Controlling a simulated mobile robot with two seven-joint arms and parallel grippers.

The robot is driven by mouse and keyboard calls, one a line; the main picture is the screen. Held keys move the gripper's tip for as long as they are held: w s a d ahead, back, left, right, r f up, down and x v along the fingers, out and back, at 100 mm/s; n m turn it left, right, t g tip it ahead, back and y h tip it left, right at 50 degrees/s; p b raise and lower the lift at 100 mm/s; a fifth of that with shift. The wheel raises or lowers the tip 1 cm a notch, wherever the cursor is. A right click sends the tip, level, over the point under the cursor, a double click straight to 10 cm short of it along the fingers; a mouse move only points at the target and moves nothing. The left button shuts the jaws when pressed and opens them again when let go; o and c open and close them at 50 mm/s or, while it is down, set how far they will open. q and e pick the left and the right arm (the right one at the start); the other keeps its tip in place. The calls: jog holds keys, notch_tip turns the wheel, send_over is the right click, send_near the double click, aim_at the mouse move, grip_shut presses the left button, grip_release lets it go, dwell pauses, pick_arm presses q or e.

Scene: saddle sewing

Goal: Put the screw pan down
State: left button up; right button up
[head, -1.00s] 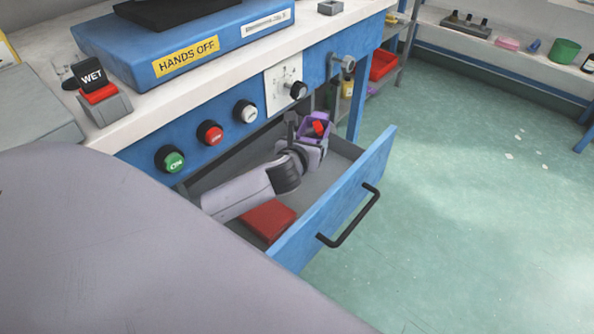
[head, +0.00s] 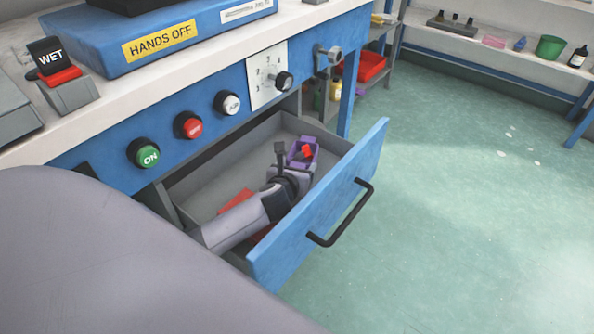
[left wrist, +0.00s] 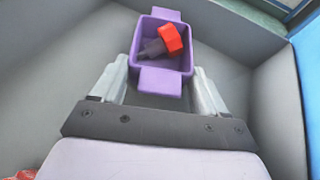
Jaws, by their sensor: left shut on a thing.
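The screw pan (head: 311,143) is a small purple tray with end tabs. A red-headed screw with a dark shank (left wrist: 170,40) lies in it. My left gripper (head: 292,172) reaches into the open drawer (head: 228,180) and is shut on the pan's near tab. In the left wrist view the tab (left wrist: 160,80) lies between the two fingers (left wrist: 160,72). The pan is inside the drawer's outline, near its far right end. I cannot tell whether it touches the drawer floor. My right gripper is not in view.
A red flat thing (head: 232,204) lies in the drawer, partly behind my left arm. The drawer's blue front (head: 300,240) with a black handle (head: 345,215) stands close to the arm. Knobs and buttons (head: 188,126) line the bench front above. The grey drawer floor around the pan is clear.

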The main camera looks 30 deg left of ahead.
pick_arm(q)
jog(key=o, duration=1.1)
jog(key=shift+c, duration=0.2)
jog(key=shift+r, duration=0.1)
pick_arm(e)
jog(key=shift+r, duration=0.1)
pick_arm(q)
jog(key=shift+s+r, duration=0.2)
jog(key=shift+p+v, duration=0.85)
jog(key=shift+v, duration=0.3)
jog(key=p+v, duration=0.1)
jog(key=v, duration=0.2)
jog(key=shift+s+d+r, duration=0.1)
jog(key=shift+s+r, duration=0.05)
jog(key=shift+s, duration=0.15)
jog(key=shift+s+d+r+p, duration=0.15)
jog(key=shift+s+p, duration=0.15)
jog(key=shift+s, duration=0.15)
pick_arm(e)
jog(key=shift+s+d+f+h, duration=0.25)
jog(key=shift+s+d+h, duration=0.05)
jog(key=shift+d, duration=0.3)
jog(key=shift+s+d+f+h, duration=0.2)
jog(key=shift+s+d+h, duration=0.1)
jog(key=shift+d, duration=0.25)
